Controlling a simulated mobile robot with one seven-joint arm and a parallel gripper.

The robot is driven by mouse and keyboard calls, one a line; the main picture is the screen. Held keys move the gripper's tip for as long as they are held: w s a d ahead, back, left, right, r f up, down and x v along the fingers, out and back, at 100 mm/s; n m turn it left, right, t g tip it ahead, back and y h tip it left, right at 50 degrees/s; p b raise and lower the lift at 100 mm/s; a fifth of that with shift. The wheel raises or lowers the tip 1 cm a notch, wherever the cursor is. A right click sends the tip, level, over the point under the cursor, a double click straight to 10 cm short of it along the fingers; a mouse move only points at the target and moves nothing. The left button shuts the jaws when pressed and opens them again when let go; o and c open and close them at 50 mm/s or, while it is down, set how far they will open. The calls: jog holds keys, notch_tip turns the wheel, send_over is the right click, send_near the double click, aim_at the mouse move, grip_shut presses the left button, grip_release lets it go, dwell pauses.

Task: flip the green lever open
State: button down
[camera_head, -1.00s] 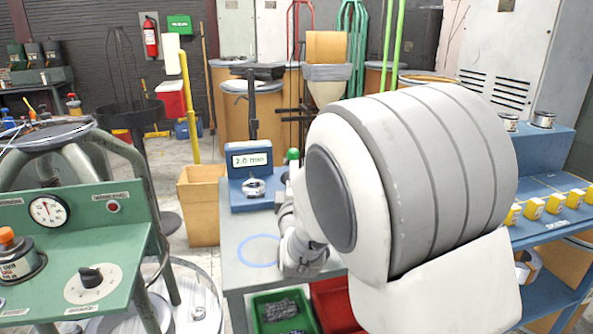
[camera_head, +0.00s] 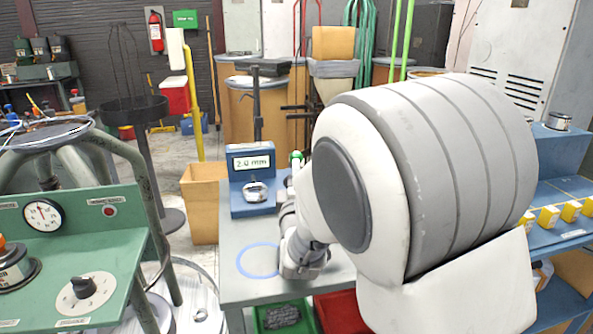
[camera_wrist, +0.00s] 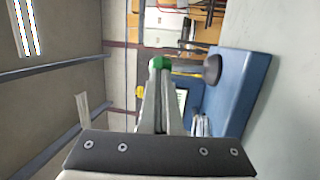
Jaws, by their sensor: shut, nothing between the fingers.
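The blue gauge (camera_head: 236,203) with a "2.0 mm" display stands on the grey bench, and its blue body also shows sideways in the wrist view (camera_wrist: 240,85). The lever's green knob (camera_head: 296,156) is at the gauge's right side. In the wrist view the green knob (camera_wrist: 160,62) sits right at the tips of my gripper (camera_wrist: 158,72). The fingers are shut with nothing between them. I cannot tell whether they touch the knob. The lever's shaft is hidden behind my fingers. In the head view my arm hides most of my gripper.
A blue ring mark (camera_head: 258,275) lies on the grey bench (camera_head: 232,288). Green (camera_head: 262,318) and red (camera_head: 340,312) bins sit below its front edge. A green control panel (camera_head: 100,250) stands at left. A blue shelf with yellow blocks (camera_head: 571,210) is at right.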

aim_at(292, 153)
jog(key=shift+r, duration=0.1)
jog(key=r+g+p, duration=0.1)
jog(key=p, duration=0.2)
jog(key=w+r+p, duration=0.1)
jog(key=p, duration=0.2)
jog(key=shift+a+g, duration=0.15)
jog(key=shift+g, duration=0.25)
jog(key=w+g+p, duration=0.1)
jog(key=p, duration=0.3)
jog(key=w+r+g+p, duration=0.1)
jog(key=p, duration=0.3)
jog(key=w+a+n+g+p, duration=0.1)
jog(key=g+p, duration=0.1)
jog(key=p, duration=0.3)
jog(key=shift+w+r+h, duration=0.2)
jog(key=shift+r+h, duration=0.15)
jog(key=shift+h, duration=0.05)
jog(key=shift+w+a+g+p, duration=0.1)
jog(key=shift+w+g+p, duration=0.35)
jog(key=shift+p, duration=0.75)
jog(key=w+p, duration=0.1)
jog(key=g+p, duration=0.1)
jog(key=p, duration=0.1)
jog(key=shift+w+a+f, duration=0.15)
jog(key=shift+w+a, duration=0.15)
jog(key=shift+w, duration=0.1)
